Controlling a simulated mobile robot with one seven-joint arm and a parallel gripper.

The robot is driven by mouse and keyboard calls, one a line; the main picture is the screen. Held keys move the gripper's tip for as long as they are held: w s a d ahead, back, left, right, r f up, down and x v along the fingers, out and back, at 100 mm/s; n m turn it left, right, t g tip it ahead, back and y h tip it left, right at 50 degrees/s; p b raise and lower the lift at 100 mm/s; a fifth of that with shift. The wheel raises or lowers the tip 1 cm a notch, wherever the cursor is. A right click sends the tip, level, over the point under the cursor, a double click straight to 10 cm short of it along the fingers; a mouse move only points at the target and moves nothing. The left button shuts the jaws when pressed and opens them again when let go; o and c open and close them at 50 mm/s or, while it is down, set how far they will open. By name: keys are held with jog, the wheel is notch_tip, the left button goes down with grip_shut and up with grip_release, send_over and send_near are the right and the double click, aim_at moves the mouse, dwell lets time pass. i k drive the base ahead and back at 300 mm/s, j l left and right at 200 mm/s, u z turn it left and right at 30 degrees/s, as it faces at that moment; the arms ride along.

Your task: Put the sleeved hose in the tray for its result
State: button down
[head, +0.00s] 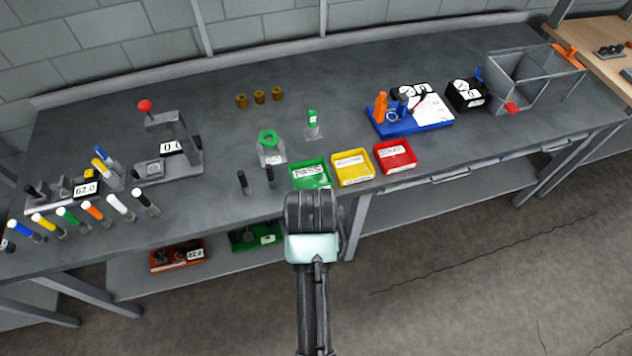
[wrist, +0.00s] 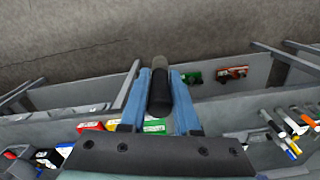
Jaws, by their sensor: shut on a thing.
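My gripper (wrist: 159,80) is shut on the sleeved hose (wrist: 160,93), a short dark cylinder with a greyish rounded end, between its two blue fingers in the wrist view. In the head view my wrist hides the fingers and the hose. Three result trays stand in a row at the bench's front edge: green marked PASS (head: 310,182), yellow with a label I cannot read clearly (head: 353,178), and red that seems to read SCRAP (head: 396,168). My wrist is just in front of the green tray, on the near side of the bench edge.
Two dark upright pieces (head: 243,183) stand left of the green tray. A clear block with a green ring (head: 270,150) is behind them. A press with a red knob (head: 166,140) and coloured-handled tools (head: 95,213) are at left. A blue gauge station (head: 412,122) is at right.

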aim_at(311, 179)
jog(key=i+l+u, duration=0.15)
jog(key=i, duration=0.35)
jog(key=i+l+u, duration=0.2)
jog(key=i, duration=0.3)
jog(key=i+l+u, duration=0.15)
jog(key=i+l, duration=0.3)
